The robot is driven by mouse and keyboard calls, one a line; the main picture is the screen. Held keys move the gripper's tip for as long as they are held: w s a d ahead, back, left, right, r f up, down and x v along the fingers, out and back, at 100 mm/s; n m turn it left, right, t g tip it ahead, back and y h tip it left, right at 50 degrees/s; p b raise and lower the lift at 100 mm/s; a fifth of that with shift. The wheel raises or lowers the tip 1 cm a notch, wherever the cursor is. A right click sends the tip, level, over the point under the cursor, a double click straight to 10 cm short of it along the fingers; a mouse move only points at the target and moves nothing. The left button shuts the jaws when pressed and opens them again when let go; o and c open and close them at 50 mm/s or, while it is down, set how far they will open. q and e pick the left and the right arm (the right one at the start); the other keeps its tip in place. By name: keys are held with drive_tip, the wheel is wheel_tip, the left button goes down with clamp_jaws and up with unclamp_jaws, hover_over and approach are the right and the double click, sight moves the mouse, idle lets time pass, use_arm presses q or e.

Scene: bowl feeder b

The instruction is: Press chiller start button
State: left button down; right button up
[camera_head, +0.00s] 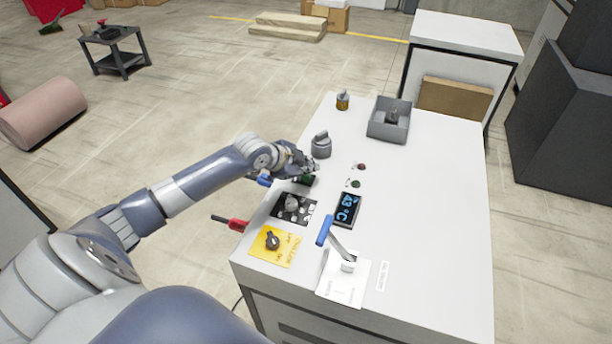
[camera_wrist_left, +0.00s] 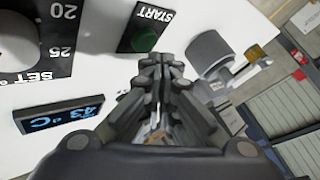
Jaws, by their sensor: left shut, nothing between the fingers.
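The green start button (camera_wrist_left: 145,40) sits on a dark block with a white START label (camera_wrist_left: 154,14). In the head view the block (camera_head: 305,180) is partly hidden by my left gripper. My left gripper (camera_head: 308,168) is shut and empty beside the button, above the table's left side. In the left wrist view its fingertips (camera_wrist_left: 161,62) are together just below the green button; I cannot tell whether they touch it. My right gripper is in neither view.
A grey knob (camera_head: 321,146) stands just behind the gripper. A dial panel (camera_head: 294,208), temperature display (camera_head: 346,210), yellow switch plate (camera_head: 270,245) and blue-handled lever (camera_head: 325,231) lie nearer. A grey tray (camera_head: 375,128) is at the back. The table's right side is clear.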

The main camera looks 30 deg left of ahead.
sight(308, 179)
use_arm(q)
drive_tip(key=shift+r+p, duration=2.45)
drive_tip(key=shift+r, duration=0.15)
drive_tip(key=shift+f, duration=0.1)
